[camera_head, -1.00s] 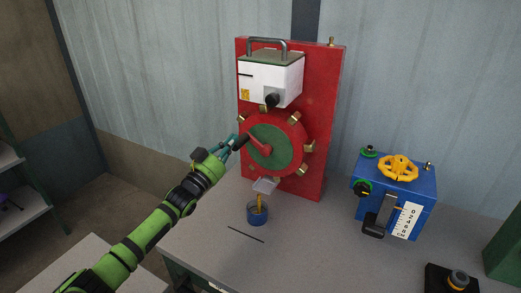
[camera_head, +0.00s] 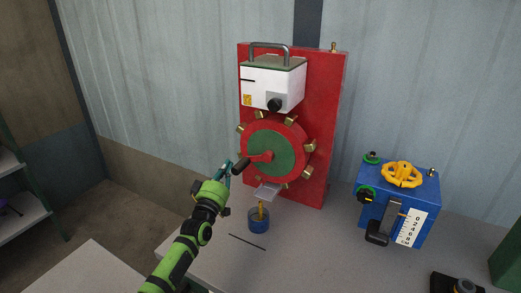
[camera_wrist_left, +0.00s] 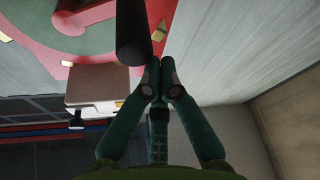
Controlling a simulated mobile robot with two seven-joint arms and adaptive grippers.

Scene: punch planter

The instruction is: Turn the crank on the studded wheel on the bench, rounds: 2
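The studded wheel (camera_head: 287,150) has a red rim, a green centre and brass studs. It stands upright on a red panel on the bench. Its red crank arm (camera_head: 262,157) points left and ends in a dark handle (camera_head: 240,166). My left gripper (camera_head: 226,170) is just left of the handle. In the left wrist view, the fingertips (camera_wrist_left: 160,75) are drawn together with nothing seen between them. The dark handle (camera_wrist_left: 133,32) lies just beyond them, slightly left; I cannot tell whether they touch. My right gripper is not in view.
A white box (camera_head: 272,85) with a grey handle is mounted above the wheel. A clear chute (camera_head: 268,192) and a blue cup (camera_head: 259,223) are below it. A blue box (camera_head: 398,205) with a yellow handwheel stands at right. The bench between is clear.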

